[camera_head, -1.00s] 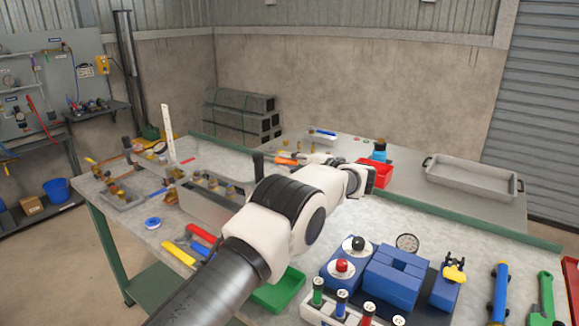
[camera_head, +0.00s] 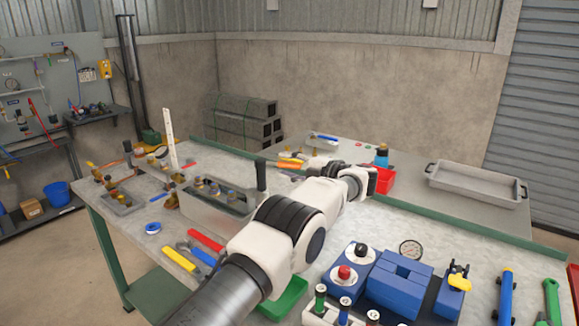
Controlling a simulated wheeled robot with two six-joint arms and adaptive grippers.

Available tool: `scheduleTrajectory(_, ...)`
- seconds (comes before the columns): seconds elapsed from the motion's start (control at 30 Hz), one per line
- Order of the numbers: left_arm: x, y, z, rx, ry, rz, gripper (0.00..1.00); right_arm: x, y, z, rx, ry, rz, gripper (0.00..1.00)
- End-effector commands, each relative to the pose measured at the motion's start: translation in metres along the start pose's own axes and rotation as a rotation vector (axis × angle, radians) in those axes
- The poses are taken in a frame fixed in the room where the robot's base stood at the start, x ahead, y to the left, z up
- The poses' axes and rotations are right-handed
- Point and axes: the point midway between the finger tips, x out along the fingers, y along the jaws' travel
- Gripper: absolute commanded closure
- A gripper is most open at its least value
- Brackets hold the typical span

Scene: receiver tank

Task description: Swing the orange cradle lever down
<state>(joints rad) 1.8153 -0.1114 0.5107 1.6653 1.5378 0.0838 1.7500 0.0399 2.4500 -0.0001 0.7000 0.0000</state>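My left arm reaches from the bottom over the bench, and its wrist folds back toward the left. My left gripper (camera_head: 306,163) is small and far off at the back of the bench; its finger gap is not clear. An orange bar (camera_head: 288,166), which looks like the orange lever, lies nearly level just left of the gripper. I cannot tell whether they touch. A grey cradle-like box (camera_head: 222,200) with brass fittings and an upright black handle (camera_head: 261,175) stands nearer, left of my arm. My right gripper is not in view.
A green tray (camera_head: 285,300) is under my arm. A grey tray (camera_head: 475,185) sits at back right.

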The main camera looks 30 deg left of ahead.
Motion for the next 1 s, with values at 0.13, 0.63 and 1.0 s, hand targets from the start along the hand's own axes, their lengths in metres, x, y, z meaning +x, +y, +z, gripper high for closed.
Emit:
scheduleTrajectory(0.13,-0.004,0.0,0.0,0.0,-0.002,0.001,0.57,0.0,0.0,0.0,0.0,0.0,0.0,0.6)
scheduleTrajectory(0.63,-0.107,-0.002,0.001,-0.002,-0.001,-0.001,0.57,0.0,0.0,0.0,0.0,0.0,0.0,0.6)
scheduleTrajectory(1.0,-0.117,-0.001,-0.001,0.0,0.002,-0.002,0.6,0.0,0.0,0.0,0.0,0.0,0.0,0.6)
